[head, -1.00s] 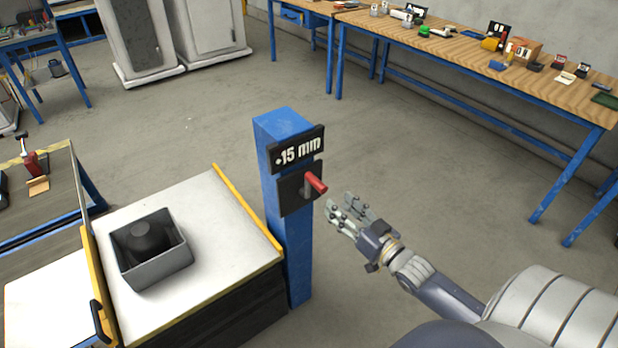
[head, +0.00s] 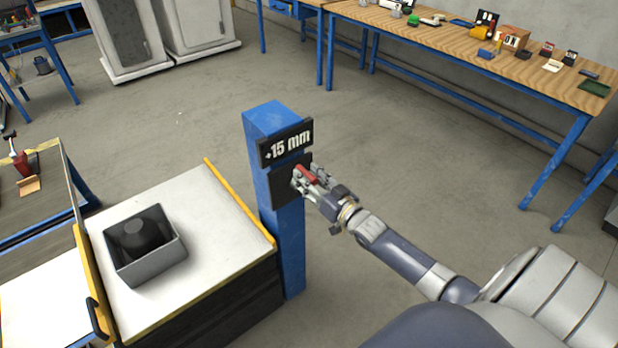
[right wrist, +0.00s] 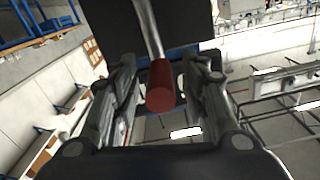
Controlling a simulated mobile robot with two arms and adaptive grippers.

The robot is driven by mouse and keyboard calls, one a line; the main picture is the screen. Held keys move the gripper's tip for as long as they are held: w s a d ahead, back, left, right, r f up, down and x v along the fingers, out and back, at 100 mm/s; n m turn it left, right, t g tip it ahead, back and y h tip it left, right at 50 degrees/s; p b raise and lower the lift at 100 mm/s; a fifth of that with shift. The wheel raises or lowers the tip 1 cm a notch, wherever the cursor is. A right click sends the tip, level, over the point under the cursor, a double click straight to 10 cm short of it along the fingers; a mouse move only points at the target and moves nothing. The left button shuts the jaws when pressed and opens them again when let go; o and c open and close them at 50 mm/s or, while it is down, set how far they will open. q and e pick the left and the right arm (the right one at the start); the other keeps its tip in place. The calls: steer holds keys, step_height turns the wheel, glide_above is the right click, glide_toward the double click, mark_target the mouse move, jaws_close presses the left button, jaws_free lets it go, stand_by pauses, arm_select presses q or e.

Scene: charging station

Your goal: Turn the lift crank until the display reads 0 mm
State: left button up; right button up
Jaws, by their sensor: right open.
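The display (head: 285,146) on the blue post (head: 290,235) reads +15 mm. Below it is a dark plate (head: 284,191) bearing the crank with a red handle (head: 306,174). My right gripper (head: 309,177) is at the crank, with its fingers on either side of the red handle. In the right wrist view, the red handle (right wrist: 161,87) on its metal crank arm (right wrist: 149,28) sits between the two open fingers, with gaps visible at both sides. My left gripper is not in view.
A white-topped lift table (head: 205,245) with a yellow edge stands left of the post and bears a grey open box (head: 150,266) with a dark object inside. A long wooden workbench (head: 460,50) with small items is at the back right. Floor right of the post is clear.

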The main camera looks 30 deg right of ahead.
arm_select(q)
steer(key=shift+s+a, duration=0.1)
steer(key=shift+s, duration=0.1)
arm_select(e)
jaws_close()
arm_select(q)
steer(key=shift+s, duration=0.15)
